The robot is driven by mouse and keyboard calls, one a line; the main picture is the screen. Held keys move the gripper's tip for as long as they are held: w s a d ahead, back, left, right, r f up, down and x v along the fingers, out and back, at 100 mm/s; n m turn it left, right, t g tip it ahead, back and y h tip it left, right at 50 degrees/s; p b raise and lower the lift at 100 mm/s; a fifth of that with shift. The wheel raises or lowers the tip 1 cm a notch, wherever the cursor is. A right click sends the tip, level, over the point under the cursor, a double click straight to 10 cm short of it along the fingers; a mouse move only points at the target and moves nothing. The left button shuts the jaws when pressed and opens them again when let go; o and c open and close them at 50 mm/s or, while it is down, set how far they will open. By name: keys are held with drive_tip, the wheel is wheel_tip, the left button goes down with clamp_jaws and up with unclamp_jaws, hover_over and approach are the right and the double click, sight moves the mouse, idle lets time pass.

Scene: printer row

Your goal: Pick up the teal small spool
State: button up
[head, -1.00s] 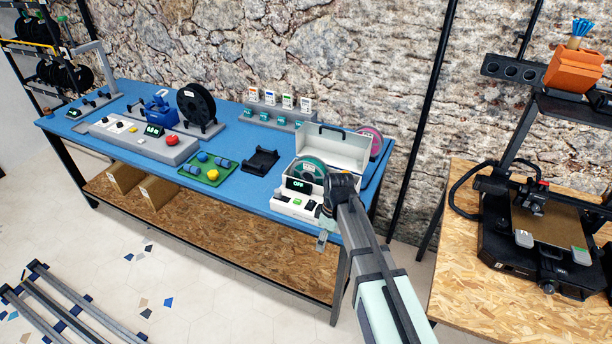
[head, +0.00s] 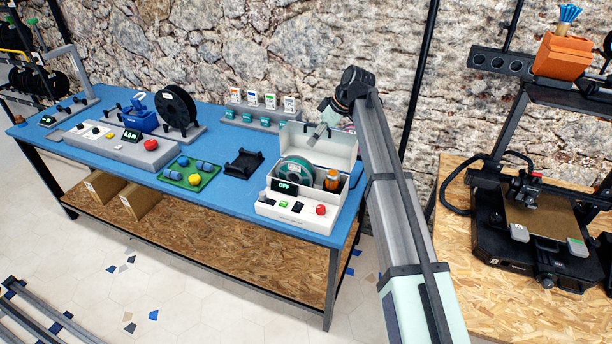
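The teal small spool (head: 296,169) sits inside the left part of a white box (head: 274,208) whose lid (head: 336,148) stands open. The box is on the right end of the blue workbench, and its front display reads OFF. The spool's lower part is hidden by the box's front wall. My gripper (head: 316,135) is above the box, in front of the raised lid, up and to the right of the spool and apart from it. Nothing shows held in it, but its fingers are too small to tell open from shut.
An orange cylinder (head: 333,180) stands in the box right of the spool. A black cradle (head: 244,162) and a green tray (head: 189,174) lie to the left. A large black spool (head: 177,108) stands farther left. A 3D printer (head: 538,225) is on the right-hand table.

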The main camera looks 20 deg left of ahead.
sight(295, 161)
drive_tip(key=p+x, duration=0.3)
drive_tip(key=x, duration=0.8)
drive_tip(key=shift+s+a+f, duration=0.1)
drive_tip(key=shift+a+f, duration=0.15)
drive_tip(key=shift+a+f+p, duration=0.4)
drive_tip(key=shift+f, duration=0.1)
drive_tip(key=p+x, duration=0.1)
drive_tip(key=x, duration=0.3)
drive_tip(key=shift+w, duration=0.2)
clamp_jaws()
